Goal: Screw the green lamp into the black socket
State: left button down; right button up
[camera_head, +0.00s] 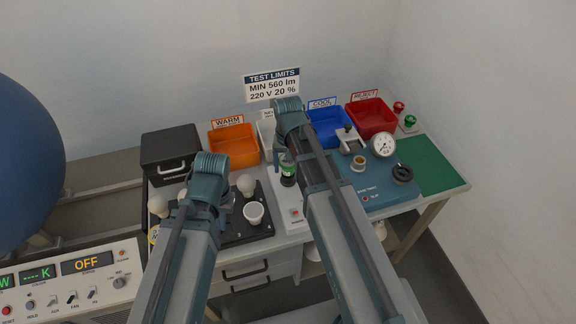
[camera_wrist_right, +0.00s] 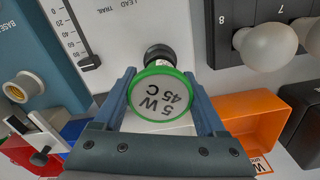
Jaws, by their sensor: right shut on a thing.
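The green lamp (camera_wrist_right: 160,92) has a green rim and a pale face marked "5 W 45 C"; it also shows in the head view (camera_head: 287,168). My right gripper (camera_wrist_right: 160,84) is shut on it, one finger on each side. The black socket (camera_head: 288,181) is directly under the lamp on a white-topped fixture, and part of it shows past the lamp's rim in the right wrist view (camera_wrist_right: 157,53). The lamp hides the joint, so I cannot tell how deep it sits. My left gripper (camera_head: 228,199) is mostly hidden by its own arm, over the black bulb tray.
White bulbs and a white cup-shaped lamp (camera_head: 253,213) stand on the black tray (camera_head: 236,232). Behind are orange (camera_head: 234,148), blue and red bins (camera_head: 371,117) and a black case (camera_head: 170,152). A blue tester (camera_head: 378,190) stands right; the green mat (camera_head: 428,163) is clear.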

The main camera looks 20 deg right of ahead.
jog(key=o, duration=1.3)
jog(key=shift+s, duration=0.1)
jog(key=shift+c, duration=0.2)
jog(key=n, duration=1.1)
jog(key=shift+n, duration=0.3)
jog(key=n, duration=0.5)
jog(key=shift+a, duration=0.1)
jog(key=n, duration=0.6)
jog(key=shift+c, duration=0.2)
